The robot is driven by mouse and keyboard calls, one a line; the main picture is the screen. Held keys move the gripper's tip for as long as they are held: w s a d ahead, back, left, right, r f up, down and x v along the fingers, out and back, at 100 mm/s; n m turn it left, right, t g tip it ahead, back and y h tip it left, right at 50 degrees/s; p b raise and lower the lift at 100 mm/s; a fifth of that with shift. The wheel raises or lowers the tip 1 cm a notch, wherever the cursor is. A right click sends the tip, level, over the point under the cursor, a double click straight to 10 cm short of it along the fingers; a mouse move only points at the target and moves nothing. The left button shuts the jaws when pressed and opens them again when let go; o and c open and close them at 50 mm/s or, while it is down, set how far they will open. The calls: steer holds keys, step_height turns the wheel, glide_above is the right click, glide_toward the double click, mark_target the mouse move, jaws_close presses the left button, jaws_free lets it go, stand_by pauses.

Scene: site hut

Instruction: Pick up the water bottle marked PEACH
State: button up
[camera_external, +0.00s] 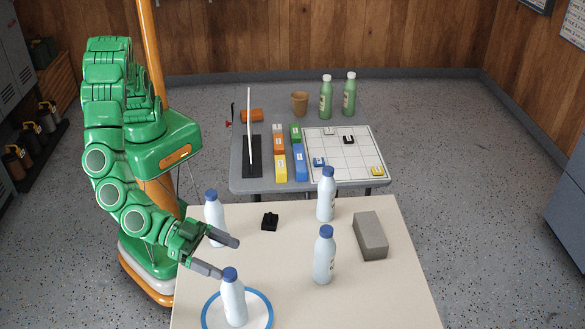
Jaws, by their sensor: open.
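Several pale water bottles with blue caps stand upright on the near table. One bottle (233,302) stands on a round white plate with a blue rim (264,308) at the front left. Another bottle (214,218) is at the left edge, partly hidden behind my gripper. Two more stand right of centre, a nearer one (324,260) and a farther one (326,199). Their labels are too small to read, so I cannot tell which is marked PEACH. My gripper (229,259) is open and empty, its fingers pointing right between the left-edge bottle and the plate bottle.
The near table (300,305) also holds a grey block (370,236) and a small black object (269,221). A grey table (240,180) behind it carries a gridded board (345,165), coloured boxes, a brown pot (299,103) and two green bottles (326,100).

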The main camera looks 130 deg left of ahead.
steer(key=w+a+r+m+t+h, duration=0.15)
steer(key=w+a, duration=0.25)
steer(key=a, duration=0.4)
steer(key=w+a+r+m+t+h, duration=0.1)
steer(key=w+a+m+h, duration=0.2)
steer(key=w+a, duration=0.3)
steer(key=s+a+f+m+g+h, duration=0.1)
steer(key=s+a+f+h, duration=0.15)
steer(key=a, duration=0.45)
steer(key=s+a+f+m+g+h, duration=0.1)
steer(key=s+a+f+m+g, duration=0.2)
steer(key=a, duration=0.4)
steer(key=n+t, duration=0.1)
steer(key=t, duration=0.1)
glide_toward(332, 259)
steer(key=shift+g, duration=0.25)
steer(key=shift+x, duration=3.5)
steer(key=shift+w+r, duration=0.1)
steer(key=shift+r, duration=0.1)
steer(key=shift+c, duration=0.4)
steer(key=c, duration=1.3)
steer(key=shift+r, duration=0.1)
steer(key=shift+c, duration=0.2)
